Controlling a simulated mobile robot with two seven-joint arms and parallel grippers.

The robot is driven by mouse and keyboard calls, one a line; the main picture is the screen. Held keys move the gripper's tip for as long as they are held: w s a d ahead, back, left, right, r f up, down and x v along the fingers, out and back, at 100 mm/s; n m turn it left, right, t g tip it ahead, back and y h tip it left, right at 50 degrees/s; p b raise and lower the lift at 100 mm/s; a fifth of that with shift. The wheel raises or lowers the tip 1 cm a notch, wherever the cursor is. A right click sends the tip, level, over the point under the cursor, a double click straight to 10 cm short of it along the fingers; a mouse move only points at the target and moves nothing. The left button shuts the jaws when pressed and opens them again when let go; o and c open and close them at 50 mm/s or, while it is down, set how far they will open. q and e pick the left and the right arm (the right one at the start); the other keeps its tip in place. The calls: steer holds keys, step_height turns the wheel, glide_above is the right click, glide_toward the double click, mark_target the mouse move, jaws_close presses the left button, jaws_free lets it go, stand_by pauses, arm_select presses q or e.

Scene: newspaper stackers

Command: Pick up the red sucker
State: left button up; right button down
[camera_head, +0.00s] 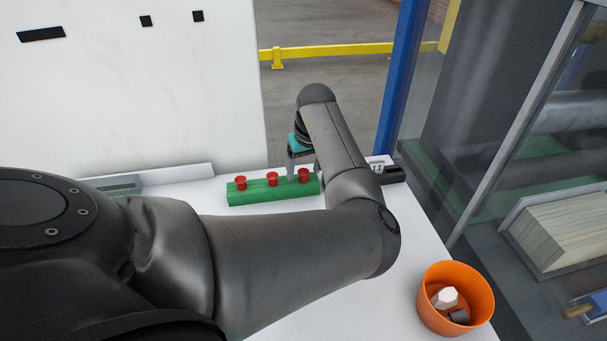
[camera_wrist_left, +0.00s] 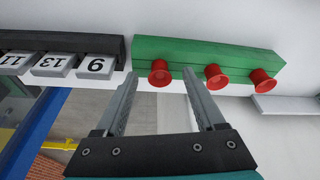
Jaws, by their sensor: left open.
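Three red suckers stand in a row on a green block (camera_head: 250,197) at the far side of the white table. In the head view they are the left sucker (camera_head: 241,183), the middle one (camera_head: 272,179) and the right one (camera_head: 303,175). My left gripper (camera_head: 302,168) is open over the block's right end, partly hidden by my forearm. In the left wrist view, the sucker nearest the number tiles (camera_wrist_left: 160,73) appears between the open fingertips (camera_wrist_left: 160,75). Whether the fingers touch it cannot be told. The other two (camera_wrist_left: 216,76) lie to the right. My right gripper is out of view.
A black holder with number tiles (camera_wrist_left: 96,67) lies beside the green block; it also shows in the head view (camera_head: 392,176). An orange bin (camera_head: 455,300) with small pieces inside stands at the table's right front. A grey tray lies at the back left.

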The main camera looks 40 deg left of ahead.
arm_select(q)
jaws_close()
stand_by(0.4)
